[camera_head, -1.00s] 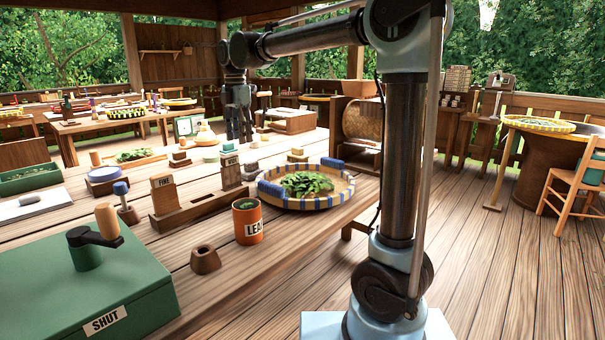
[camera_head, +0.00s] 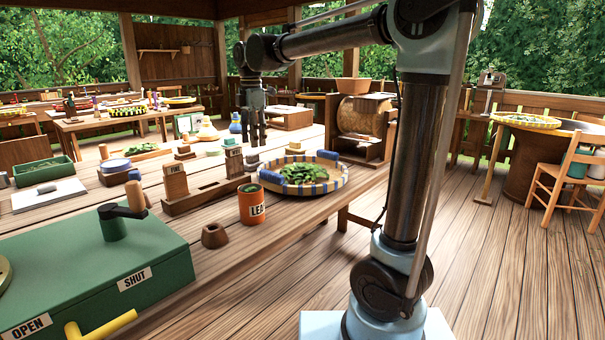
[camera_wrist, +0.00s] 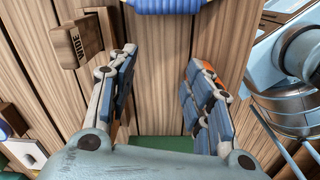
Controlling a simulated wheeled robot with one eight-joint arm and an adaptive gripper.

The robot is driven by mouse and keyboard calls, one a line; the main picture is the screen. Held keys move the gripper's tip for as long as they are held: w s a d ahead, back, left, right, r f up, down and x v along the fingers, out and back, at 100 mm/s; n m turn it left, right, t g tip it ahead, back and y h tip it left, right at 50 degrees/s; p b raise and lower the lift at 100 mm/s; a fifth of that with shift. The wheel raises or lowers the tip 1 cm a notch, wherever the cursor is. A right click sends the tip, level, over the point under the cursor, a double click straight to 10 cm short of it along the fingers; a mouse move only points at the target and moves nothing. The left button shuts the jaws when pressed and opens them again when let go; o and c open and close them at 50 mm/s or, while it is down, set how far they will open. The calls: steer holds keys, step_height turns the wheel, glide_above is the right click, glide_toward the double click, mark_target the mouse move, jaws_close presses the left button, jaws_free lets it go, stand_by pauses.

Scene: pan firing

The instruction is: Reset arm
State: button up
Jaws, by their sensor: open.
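My gripper (camera_head: 253,138) hangs fingers down over the wooden table (camera_head: 165,235), at the end of my raised arm. In the wrist view its two fingers (camera_wrist: 162,68) are spread apart with nothing between them. Planks show beneath the gap. A round pan (camera_head: 303,188) with a blue-and-white rim and green leaves stands apart from the gripper in the head view. Its blue edge (camera_wrist: 168,5) shows at the top of the wrist view. A wooden block marked WIDE (camera_wrist: 77,42) lies left of the fingers.
A green box (camera_head: 100,265) with OPEN and SHUT labels fills the near left. An orange leaf cup (camera_head: 252,208) and a small brown cone (camera_head: 215,236) stand near the table edge. A wooden drum (camera_head: 362,118) stands behind the pan.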

steer(key=s+d+f+m, duration=0.3)
steer(key=d+m, duration=0.1)
steer(key=d, duration=0.4)
steer(key=s+d+f+m+t, duration=0.1)
steer(key=s+d+f+m, duration=0.25)
steer(key=d, duration=0.35)
steer(key=s+d+f+m, duration=0.3)
steer(key=d+m, duration=0.2)
steer(key=d, duration=0.3)
steer(key=s+d+f+m, duration=0.5)
steer(key=s+f+m, duration=0.1)
steer(key=f, duration=0.2)
steer(key=s+d+f+m+t, duration=0.1)
steer(key=s+d+f+m, duration=0.5)
steer(key=s+f, duration=0.1)
steer(key=shift+s+d+f, duration=0.25)
steer(key=shift+d+f, duration=0.05)
steer(key=shift+f, duration=0.55)
